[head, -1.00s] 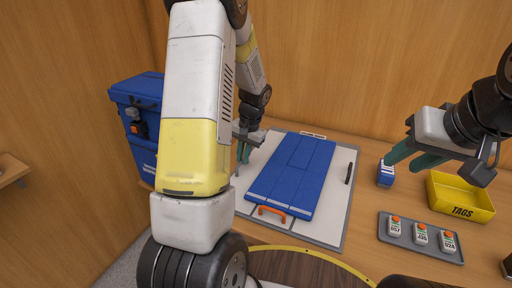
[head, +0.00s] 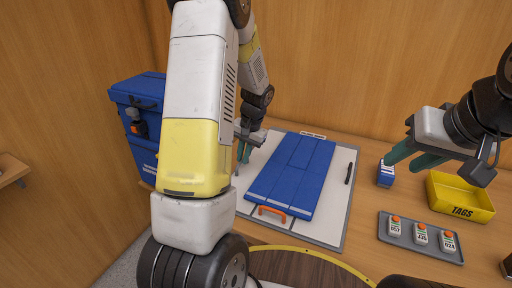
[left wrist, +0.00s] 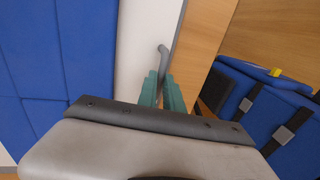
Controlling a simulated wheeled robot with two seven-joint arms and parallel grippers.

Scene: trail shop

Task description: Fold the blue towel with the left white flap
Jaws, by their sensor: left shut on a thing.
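The blue towel (head: 290,172) lies flat on a white board with a grey edge in the head view. The left white flap (head: 257,168) lies flat along the towel's left side; it also shows in the left wrist view (left wrist: 138,40). My left gripper (head: 243,152) is at the flap's outer left edge. In the left wrist view, its teal fingers (left wrist: 163,90) are shut on a grey handle (left wrist: 163,55) at that edge; the exact contact is partly hidden. My right gripper (head: 414,156) is open and empty above the right part of the table.
An orange handle (head: 272,211) is at the board's front and a black handle (head: 349,173) at its right. A blue box (head: 386,174), yellow TAGS bin (head: 459,196) and grey tray (head: 397,238) with tagged items stand right.

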